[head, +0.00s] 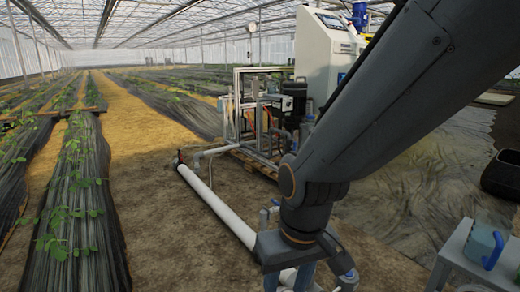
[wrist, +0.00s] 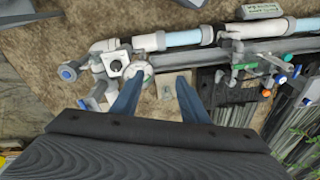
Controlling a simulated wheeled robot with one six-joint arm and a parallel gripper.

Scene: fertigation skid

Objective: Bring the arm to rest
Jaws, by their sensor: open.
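My arm (head: 400,90) reaches in from the upper right of the head view and bends down at its wrist. My gripper (head: 308,278) is at the bottom edge of that view, pointing down beside the white pipe. In the wrist view my gripper (wrist: 158,88) shows two blue-grey fingers spread apart, with bare ground and a small pale plate (wrist: 174,85) seen between them. Nothing is held. The left finger overlaps the edge of a round white fitting (wrist: 140,71) in the picture; I cannot tell whether they touch.
A white pipe (head: 217,205) runs along the ground toward a framed skid (head: 257,115). A black tub (head: 502,175) is at far right. Crop rows fill the left.

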